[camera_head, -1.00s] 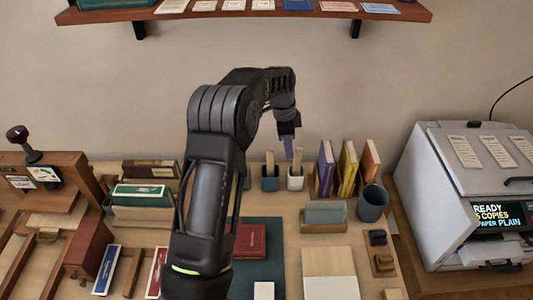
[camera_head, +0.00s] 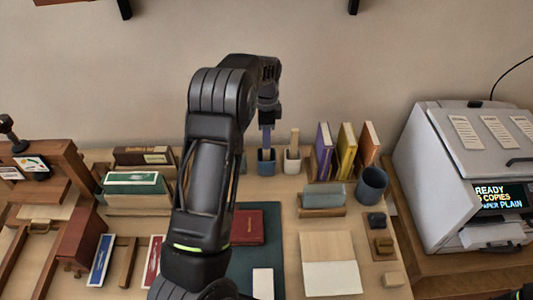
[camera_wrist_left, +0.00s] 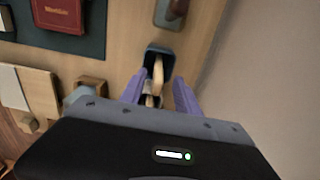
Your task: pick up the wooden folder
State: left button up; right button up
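A dark blue cup (camera_head: 266,168) and a white cup (camera_head: 292,166) stand side by side on the desk near the wall. A flat wooden stick (camera_head: 294,138) stands upright in the white cup. Another pale wooden stick (camera_wrist_left: 157,74) rises from the blue cup (camera_wrist_left: 160,53) in the left wrist view. I cannot tell which stick is the wooden folder. My left gripper (camera_head: 266,148), with purple fingers, points down over the blue cup. In the wrist view, my left gripper (camera_wrist_left: 159,94) is open, with the blue cup's stick between its fingers, apparently not gripped.
Several upright books (camera_head: 345,152) and a grey-blue mug (camera_head: 371,183) stand right of the cups. A card holder (camera_head: 323,197) is in front of them. A red book (camera_head: 247,226) lies on a dark mat (camera_head: 262,250). A copier (camera_head: 460,170) stands at far right.

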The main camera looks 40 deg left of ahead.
aim_at(267, 152)
pick_arm(q)
notch_tip(267, 152, down, 5)
jog(key=shift+s+d+b, duration=0.15)
jog(key=shift+b, duration=1.1)
jog(key=shift+c, duration=0.4)
grip_shut()
